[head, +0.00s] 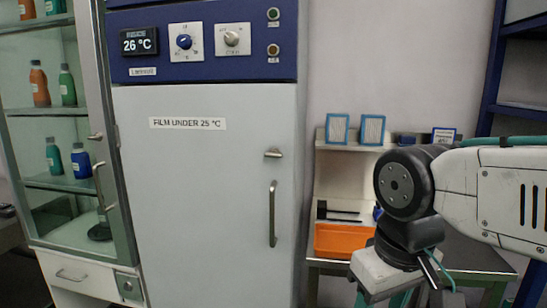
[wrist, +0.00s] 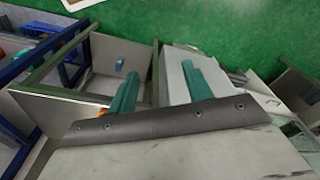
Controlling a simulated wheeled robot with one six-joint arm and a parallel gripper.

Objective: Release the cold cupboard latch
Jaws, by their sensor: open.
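The cold cupboard (head: 205,190) is a tall pale grey cabinet with a blue top panel and a label reading "FILM UNDER 25 °C". Its door looks shut. A small metal latch (head: 273,153) sticks out near the door's right edge, above a long vertical handle (head: 272,213). My gripper (head: 402,298) is at the lower right, apart from the cupboard and lower than the latch; its fingertips are cut off by the frame. In the wrist view my gripper (wrist: 160,72) shows two teal fingers spread apart with nothing between them. The latch does not show there.
The panel's display (head: 139,41) reads 26 °C, beside two knobs. A glass-fronted cabinet (head: 68,184) with bottles stands at left. At right, a bench holds an orange tray (head: 343,240) and blue-framed items. The wrist view shows green floor (wrist: 230,28).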

